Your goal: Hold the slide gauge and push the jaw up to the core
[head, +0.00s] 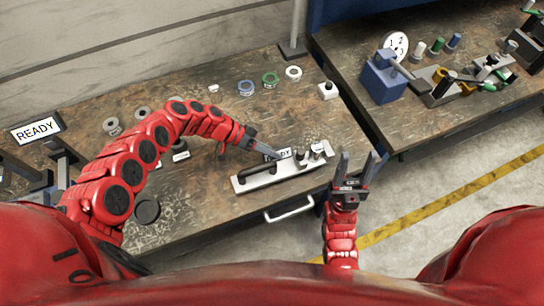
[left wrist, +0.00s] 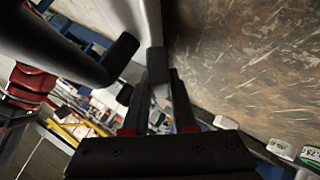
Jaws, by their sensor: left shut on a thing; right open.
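The slide gauge (head: 292,169) is a long silver bar with a black grip at its left part. It lies near the table's front edge in the head view. Small upright dark and light parts stand toward its right end; I cannot tell which is jaw or core. My left gripper (head: 283,154) reaches in from the left and is shut on the gauge near its middle. In the left wrist view, the fingers (left wrist: 158,95) close around a small dark block on the silver bar (left wrist: 150,22). My right gripper (head: 357,160) is open and empty, just right of the gauge's right end.
Green, blue and white rings (head: 270,79) lie at the back of the worn table (head: 215,215). A second bench (head: 345,45) with a blue fixture (head: 385,78) stands to the right. A drawer handle (head: 289,210) sticks out in front.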

